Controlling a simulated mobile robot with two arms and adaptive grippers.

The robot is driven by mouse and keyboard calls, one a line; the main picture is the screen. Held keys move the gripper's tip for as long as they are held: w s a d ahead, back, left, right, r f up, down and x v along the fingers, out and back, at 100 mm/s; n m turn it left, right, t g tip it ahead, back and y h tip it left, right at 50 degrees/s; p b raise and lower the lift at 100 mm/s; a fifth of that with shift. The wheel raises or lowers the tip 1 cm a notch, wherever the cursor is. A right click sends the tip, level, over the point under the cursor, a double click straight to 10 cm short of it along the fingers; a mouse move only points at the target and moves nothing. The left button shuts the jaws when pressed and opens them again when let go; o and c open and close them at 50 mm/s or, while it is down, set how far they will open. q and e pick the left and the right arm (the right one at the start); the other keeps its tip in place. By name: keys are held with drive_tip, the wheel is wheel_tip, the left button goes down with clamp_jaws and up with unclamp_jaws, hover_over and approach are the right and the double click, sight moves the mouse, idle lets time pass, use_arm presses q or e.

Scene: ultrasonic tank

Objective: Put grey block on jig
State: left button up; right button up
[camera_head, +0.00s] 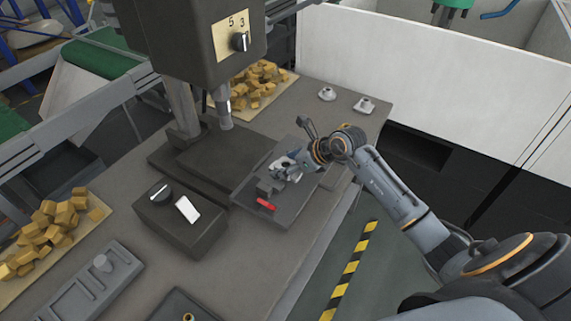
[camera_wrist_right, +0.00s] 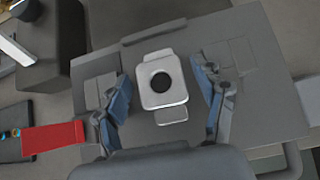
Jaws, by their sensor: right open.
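A light grey block (camera_wrist_right: 148,98) with a round black hole shows in the right wrist view, over a dark grey plate (camera_wrist_right: 262,105) that looks like the jig. In the head view the plate (camera_head: 283,215) lies beside the press base, with a red piece (camera_head: 266,204) at its near side. My right gripper (camera_head: 287,167) reaches down over the plate. In the wrist view the same gripper (camera_wrist_right: 162,78) is open, with one blue-grey finger on each side of the block and visible gaps. My left gripper is not in view.
A press (camera_head: 195,40) stands behind the plate. A dark control box (camera_head: 180,230) with a knob sits left of the plate. Yellow blocks lie on trays at the back (camera_head: 262,80) and left (camera_head: 50,235). A slotted grey holder (camera_head: 85,295) lies at the front left.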

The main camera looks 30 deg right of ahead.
drive_tip(key=b+v, duration=0.2)
drive_tip(key=v, duration=0.9)
drive_tip(key=shift+s+r, duration=0.2)
drive_tip(key=shift+d, duration=0.1)
idle(0.6)
